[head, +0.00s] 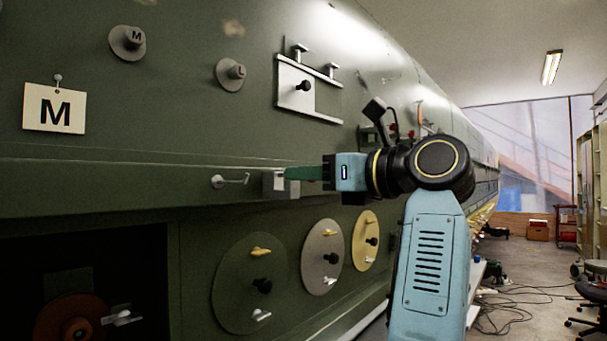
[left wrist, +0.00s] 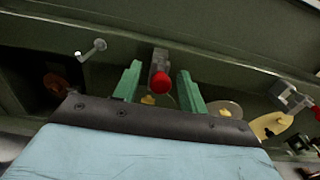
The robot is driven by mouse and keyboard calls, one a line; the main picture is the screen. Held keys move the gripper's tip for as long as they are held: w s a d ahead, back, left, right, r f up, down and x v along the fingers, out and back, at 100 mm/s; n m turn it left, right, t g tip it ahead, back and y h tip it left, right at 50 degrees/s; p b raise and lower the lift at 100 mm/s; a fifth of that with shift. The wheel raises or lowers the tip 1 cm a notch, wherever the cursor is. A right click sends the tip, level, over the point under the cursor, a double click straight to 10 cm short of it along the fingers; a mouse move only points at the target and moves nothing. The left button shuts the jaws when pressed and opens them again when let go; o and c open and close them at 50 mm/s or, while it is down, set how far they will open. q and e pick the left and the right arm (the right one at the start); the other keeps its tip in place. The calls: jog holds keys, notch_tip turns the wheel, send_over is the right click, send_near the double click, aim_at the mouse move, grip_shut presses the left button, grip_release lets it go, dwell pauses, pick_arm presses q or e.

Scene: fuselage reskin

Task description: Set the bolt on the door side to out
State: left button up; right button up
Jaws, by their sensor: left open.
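A grey bolt block (head: 274,184) sits on the ledge of the green fuselage wall. In the left wrist view this bolt (left wrist: 160,60) has a round red knob (left wrist: 160,83) facing me. My left gripper (head: 288,174) is open at the bolt, its green fingers pointing at the wall. In the left wrist view the gripper (left wrist: 159,72) has one finger on each side of the knob, with gaps showing. In the head view the fingers hide the knob. A second grey bolt (left wrist: 288,95) with a red knob stands farther right. My right gripper is not in view.
A hook (head: 231,181) sticks out left of the bolt. Below the ledge are a dark opening (head: 120,255) and round covers with knobs (head: 322,257). Above is a white panel (head: 295,88) with T-handles. An M tag (head: 54,108) hangs at left.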

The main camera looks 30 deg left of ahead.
pick_arm(q)
jog(key=shift+w+a, duration=0.15)
jog(key=shift+a, duration=0.9)
grip_shut()
